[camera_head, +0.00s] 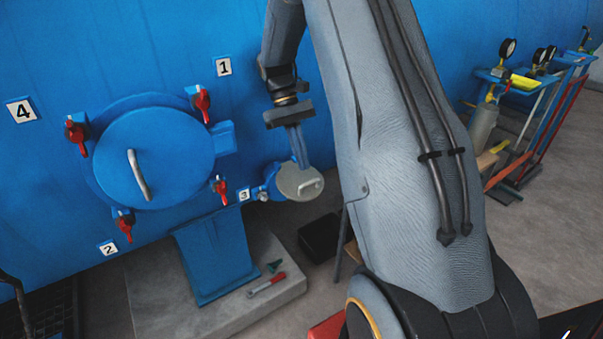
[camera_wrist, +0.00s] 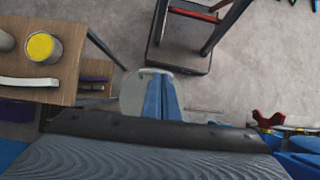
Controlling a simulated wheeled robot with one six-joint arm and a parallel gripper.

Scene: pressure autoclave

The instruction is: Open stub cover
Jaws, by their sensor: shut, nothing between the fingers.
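The stub cover (camera_head: 291,185) is a small round grey disc with a pale handle (camera_head: 313,186), low on the blue wall to the right of the big round door. My gripper (camera_head: 304,165) points down with its blue fingers shut and empty, overlapping the cover's upper part in the head view. In the wrist view the grey cover (camera_wrist: 132,96) shows partly behind the closed fingers (camera_wrist: 160,80), which hide its middle. I cannot tell whether the fingertips touch the cover. A blue fitting (camera_head: 266,184) sits at the cover's left.
The big blue door (camera_head: 170,155) has a silver handle and several red clamps. A blue pedestal (camera_head: 215,255) stands on a concrete slab with tools. A gauge trolley (camera_head: 530,100) is at right. The wrist view shows a wooden cabinet (camera_wrist: 60,75) at left and a red-framed stand (camera_wrist: 190,45).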

